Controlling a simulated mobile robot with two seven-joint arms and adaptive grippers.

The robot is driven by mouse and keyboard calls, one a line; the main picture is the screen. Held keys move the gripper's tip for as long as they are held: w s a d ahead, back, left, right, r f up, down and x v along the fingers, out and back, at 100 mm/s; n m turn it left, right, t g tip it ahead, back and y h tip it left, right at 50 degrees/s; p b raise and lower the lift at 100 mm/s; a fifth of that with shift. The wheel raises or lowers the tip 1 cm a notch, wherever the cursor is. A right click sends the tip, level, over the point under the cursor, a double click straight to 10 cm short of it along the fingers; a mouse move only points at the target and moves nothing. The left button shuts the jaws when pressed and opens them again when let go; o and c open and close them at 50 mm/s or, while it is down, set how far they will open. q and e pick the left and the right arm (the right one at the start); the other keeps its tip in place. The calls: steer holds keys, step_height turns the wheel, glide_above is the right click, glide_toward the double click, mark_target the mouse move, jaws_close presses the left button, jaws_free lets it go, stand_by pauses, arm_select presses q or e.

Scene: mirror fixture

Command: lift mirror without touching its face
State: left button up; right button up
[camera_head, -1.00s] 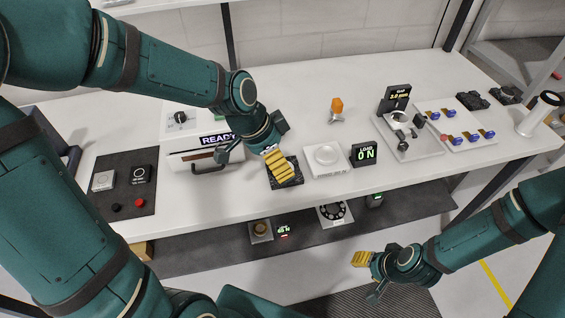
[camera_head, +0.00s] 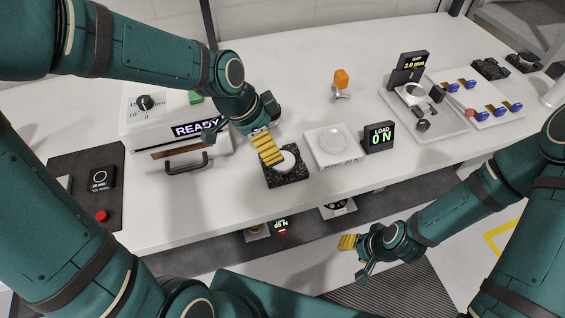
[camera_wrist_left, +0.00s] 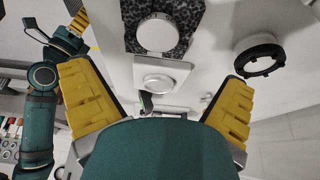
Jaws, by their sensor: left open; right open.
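A pale round disc (camera_head: 288,160), perhaps the mirror, lies flat on a dark speckled block (camera_head: 290,178) near the table's front edge. My left gripper (camera_head: 267,150) is over the block's back left side, its yellow pads overlapping it in the head view. In the left wrist view, its fingers are spread with nothing between them; the disc (camera_wrist_left: 157,33) and block (camera_wrist_left: 133,42) show beyond. Contact cannot be told. My right gripper (camera_head: 352,252) is open and empty in front of the table. Another silver round piece (camera_head: 413,91) sits in the GAP fixture (camera_head: 438,125).
A white weighing plate (camera_head: 318,150) and LOAD display (camera_head: 379,137) stand right of the block. A READY box (camera_head: 190,150) with a handle stands left. An orange-topped part (camera_head: 341,80) is behind. A dark ring (camera_wrist_left: 258,57) shows in the left wrist view.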

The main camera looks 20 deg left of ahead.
mark_target(285, 159)
arm_select(q)
steer(key=x, duration=0.3)
steer(key=shift+w+d+f+b, duration=0.1)
steer(key=shift+d+f+b, duration=0.05)
steer(key=shift+f+b, duration=0.2)
steer(key=b+x, duration=0.1)
steer(key=x, duration=0.4)
steer(key=shift+d+b, duration=0.25)
steer(key=shift+b, duration=0.15)
steer(key=c, duration=1.4)
